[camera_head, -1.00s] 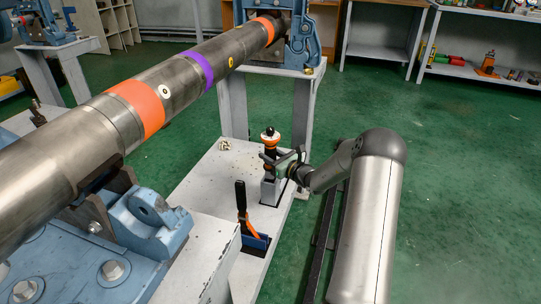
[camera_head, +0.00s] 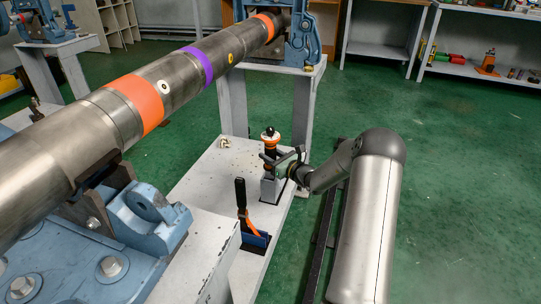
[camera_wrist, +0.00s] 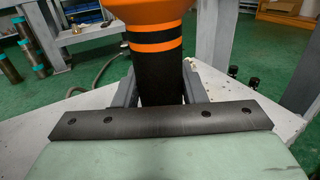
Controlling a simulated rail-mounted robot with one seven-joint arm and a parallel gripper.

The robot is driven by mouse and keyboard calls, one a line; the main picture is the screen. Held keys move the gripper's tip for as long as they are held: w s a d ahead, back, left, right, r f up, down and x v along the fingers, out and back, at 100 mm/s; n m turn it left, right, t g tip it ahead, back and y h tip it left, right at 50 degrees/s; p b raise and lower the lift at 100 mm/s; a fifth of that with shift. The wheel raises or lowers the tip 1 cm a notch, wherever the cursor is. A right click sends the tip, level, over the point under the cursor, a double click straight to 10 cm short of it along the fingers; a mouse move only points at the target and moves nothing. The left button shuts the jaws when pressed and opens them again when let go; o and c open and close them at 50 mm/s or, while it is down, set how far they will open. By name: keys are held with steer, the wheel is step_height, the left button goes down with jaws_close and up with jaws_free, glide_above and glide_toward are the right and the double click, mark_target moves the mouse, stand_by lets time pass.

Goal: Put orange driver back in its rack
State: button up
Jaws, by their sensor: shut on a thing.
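The orange driver (camera_head: 270,137) stands upright, with an orange and white top and a black body with an orange band. It is at a grey rack (camera_head: 269,190) on the low white bench. My gripper (camera_head: 272,160) is shut on the driver's black body from the right. In the wrist view the driver (camera_wrist: 155,50) rises between my two grey fingers (camera_wrist: 158,84). Its lower end is hidden behind the gripper's dark bar, so I cannot tell how deep it sits in the rack.
A black-handled tool with an orange part (camera_head: 242,208) stands in a blue holder (camera_head: 256,239) nearer on the bench (camera_head: 205,175). A small brass-coloured piece (camera_head: 225,143) lies at the back. A large pipe (camera_head: 130,110) in blue vises runs overhead at left.

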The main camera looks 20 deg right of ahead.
steer(key=shift+f+b, duration=1.25)
steer(key=shift+f, duration=0.95)
stand_by(2.0)
steer(key=o, duration=1.4)
steer(key=shift+c, duration=0.2)
steer(key=shift+s+f, duration=0.1)
steer(key=shift+f, duration=0.05)
steer(key=p+v, duration=0.5)
steer(key=v, duration=1.2)
steer(key=shift+s, duration=0.15)
steer(key=shift+r, duration=0.2)
